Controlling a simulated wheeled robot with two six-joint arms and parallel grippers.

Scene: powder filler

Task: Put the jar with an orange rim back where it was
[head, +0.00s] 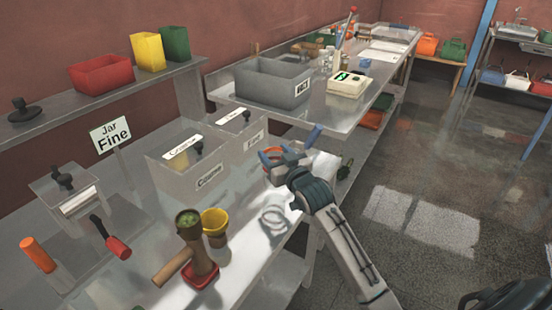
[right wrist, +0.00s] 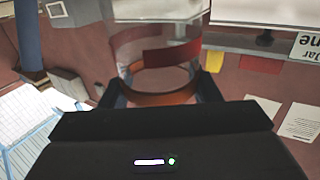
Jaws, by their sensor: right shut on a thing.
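The jar with an orange rim (head: 270,156) is clear and is held above the steel bench, in front of the Coarse and Fine bins. In the right wrist view the clear jar (right wrist: 155,48) stands between the fingers, with its orange rim at the near end. My right gripper (head: 282,163) is shut on the jar; my arm partly hides it in the head view. A pale ring outline (head: 272,218) lies on the bench below and left of the gripper. My left gripper is not in view.
A steel bin labelled Coarse (head: 208,183) stands left of the jar. A "Jar Fine" sign (head: 111,134) stands behind. A grey bin (head: 272,83) is on the farther table.

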